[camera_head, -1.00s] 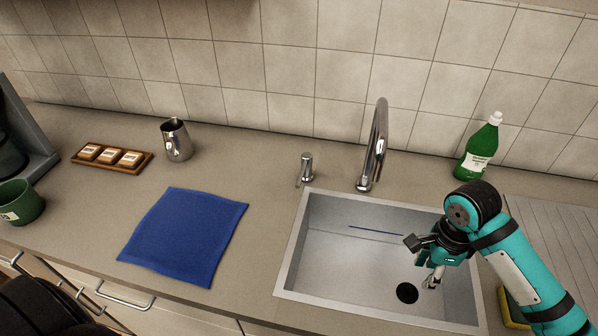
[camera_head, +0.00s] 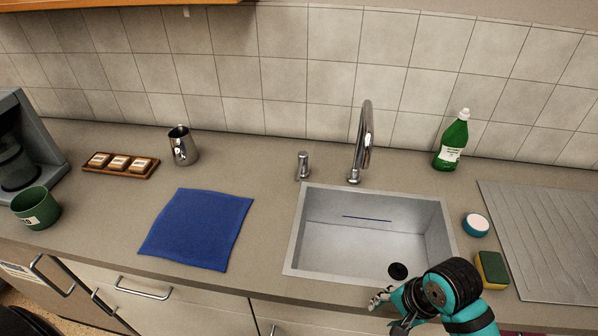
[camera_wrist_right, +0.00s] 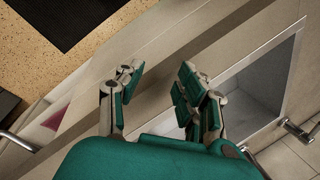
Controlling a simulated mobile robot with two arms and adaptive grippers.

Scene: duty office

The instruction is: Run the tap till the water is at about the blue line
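The steel sink (camera_head: 291,250) is set in the counter, with a thin blue line (camera_head: 367,219) on its back inner wall. I see no water in it. A dark round drain (camera_head: 398,271) shows on its floor; I cannot tell whether it is plugged. The chrome tap (camera_head: 365,140) stands behind the sink, with no stream visible. A short chrome fitting (camera_head: 303,166) stands left of it. My right gripper (camera_head: 385,308) is at the sink's front edge, fingers apart and empty in the wrist view (camera_wrist_right: 160,76). My left gripper is out of view.
Right of the sink are a round blue-and-white item (camera_head: 476,224), a sponge (camera_head: 491,268) and a ribbed drainboard (camera_head: 540,235). A green bottle (camera_head: 452,145) stands behind. Left are a blue cloth (camera_head: 196,228), a metal jug (camera_head: 183,146), a wooden tray (camera_head: 103,171) and a green mug (camera_head: 36,208).

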